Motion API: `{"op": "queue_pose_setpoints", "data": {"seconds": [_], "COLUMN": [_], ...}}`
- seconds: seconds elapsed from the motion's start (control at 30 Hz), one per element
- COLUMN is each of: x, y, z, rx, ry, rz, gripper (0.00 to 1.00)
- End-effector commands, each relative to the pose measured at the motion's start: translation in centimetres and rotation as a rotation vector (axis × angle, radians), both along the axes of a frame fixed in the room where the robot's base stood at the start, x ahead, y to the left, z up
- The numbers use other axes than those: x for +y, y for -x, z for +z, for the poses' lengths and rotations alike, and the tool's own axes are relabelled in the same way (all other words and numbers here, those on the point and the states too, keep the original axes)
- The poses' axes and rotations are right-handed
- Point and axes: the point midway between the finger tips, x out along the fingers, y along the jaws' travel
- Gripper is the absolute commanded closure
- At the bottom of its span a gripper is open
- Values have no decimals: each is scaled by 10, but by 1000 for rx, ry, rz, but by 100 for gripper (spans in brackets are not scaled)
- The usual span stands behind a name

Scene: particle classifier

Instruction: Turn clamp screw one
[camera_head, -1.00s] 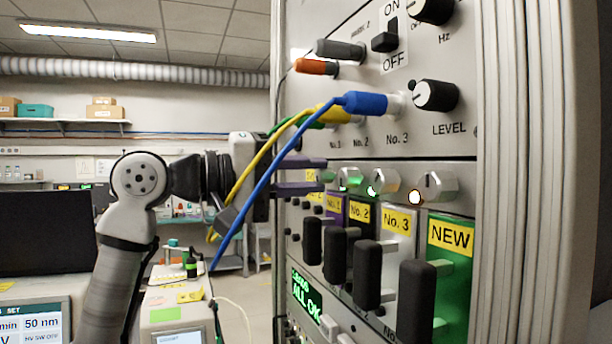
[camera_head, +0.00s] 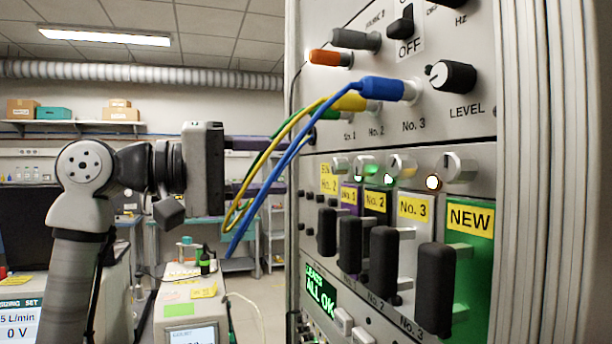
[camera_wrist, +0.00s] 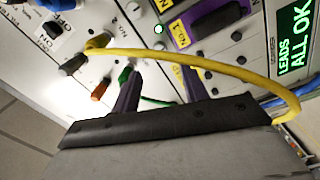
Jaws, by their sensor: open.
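A row of silver clamp screws runs along the panel under the upper unit. The leftmost screw (camera_head: 340,165), above the purple No. 1 label (camera_head: 349,195), appears to be clamp screw one; how far it is turned is too small to tell. My gripper (camera_head: 268,166) is left of the panel, its two dark purple fingers apart, one above the other, and empty. The fingertips are clear of the screw. Yellow and blue cables hang in front of the fingers. In the wrist view both fingers of my gripper (camera_wrist: 160,90) show, with the yellow cable (camera_wrist: 190,62) crossing over them.
Blue (camera_head: 383,89), yellow and green plugs stick out above the screws, their cables looping down beside my gripper. Black handles (camera_head: 384,262) jut out below the screws. A green display (camera_head: 320,294) reads "ALL OK".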

Motion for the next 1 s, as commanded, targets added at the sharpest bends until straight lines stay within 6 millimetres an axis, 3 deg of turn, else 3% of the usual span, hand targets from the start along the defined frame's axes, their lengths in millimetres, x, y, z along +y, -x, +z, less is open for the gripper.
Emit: {"op": "queue_pose_setpoints", "data": {"seconds": [0.1, 0.33, 1.0], "x": [25, 53, 59], "y": [9, 21, 23], "z": [-1, -1, -1], "rx": [0, 0, 0], "ry": [2, 1, 0], "rz": [3, 1, -1], "gripper": [56, 56, 56]}}
